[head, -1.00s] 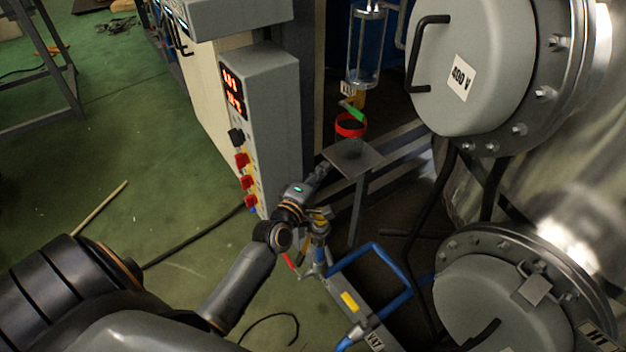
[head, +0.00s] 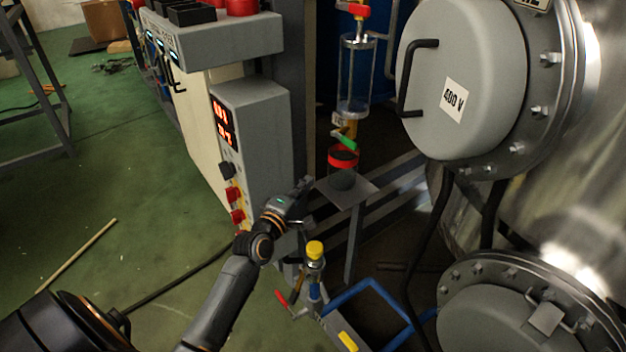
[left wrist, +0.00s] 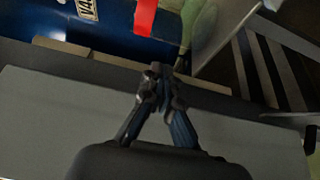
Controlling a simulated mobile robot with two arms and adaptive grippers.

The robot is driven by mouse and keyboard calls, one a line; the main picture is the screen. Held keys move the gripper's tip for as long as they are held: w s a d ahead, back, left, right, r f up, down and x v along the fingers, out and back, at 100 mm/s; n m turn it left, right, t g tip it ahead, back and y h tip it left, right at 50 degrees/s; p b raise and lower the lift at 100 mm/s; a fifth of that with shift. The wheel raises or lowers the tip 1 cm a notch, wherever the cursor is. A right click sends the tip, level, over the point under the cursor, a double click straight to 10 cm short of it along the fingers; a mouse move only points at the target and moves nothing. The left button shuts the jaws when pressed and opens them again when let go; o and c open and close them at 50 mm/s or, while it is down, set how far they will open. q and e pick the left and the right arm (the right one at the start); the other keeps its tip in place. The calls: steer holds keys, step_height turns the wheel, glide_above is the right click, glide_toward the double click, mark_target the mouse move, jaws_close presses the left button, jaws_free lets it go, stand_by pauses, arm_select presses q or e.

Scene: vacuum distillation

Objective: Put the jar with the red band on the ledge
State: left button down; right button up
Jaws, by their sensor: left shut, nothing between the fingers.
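The jar with the red band (head: 343,158) is see-through with a dark bottom. In the head view it appears to stand upright on a small grey square plate (head: 365,190) on a post, likely the ledge. My left gripper (head: 304,185) is shut and empty, just left of the plate's edge and apart from the jar. In the left wrist view the shut fingertips (left wrist: 160,70) meet at the middle, and a red strip (left wrist: 146,16), possibly the jar's band, shows beyond them. My right gripper is not in view.
A glass cylinder (head: 357,85) with a green-handled valve (head: 345,139) hangs over the jar. A grey control box (head: 262,140) stands left of the plate. The large steel vessel with a grey door (head: 455,85) is at the right. A yellow-capped fitting (head: 315,250) is below my gripper.

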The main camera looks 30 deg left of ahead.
mark_target(330, 167)
arm_select(q)
steer(key=w, duration=0.2)
steer(key=w+b, duration=0.1)
steer(key=w, duration=0.5)
steer(key=shift+w+a, duration=0.1)
steer(key=shift+a, duration=0.2)
steer(key=shift+w+b, duration=0.3)
steer(key=shift+w, duration=0.15)
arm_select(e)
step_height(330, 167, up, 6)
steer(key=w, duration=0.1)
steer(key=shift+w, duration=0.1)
arm_select(q)
steer(key=shift+s+d+r+p, duration=0.1)
steer(key=shift+s+d+p, duration=0.2)
steer(key=shift+d+p, duration=0.6)
steer(key=shift+d, duration=0.2)
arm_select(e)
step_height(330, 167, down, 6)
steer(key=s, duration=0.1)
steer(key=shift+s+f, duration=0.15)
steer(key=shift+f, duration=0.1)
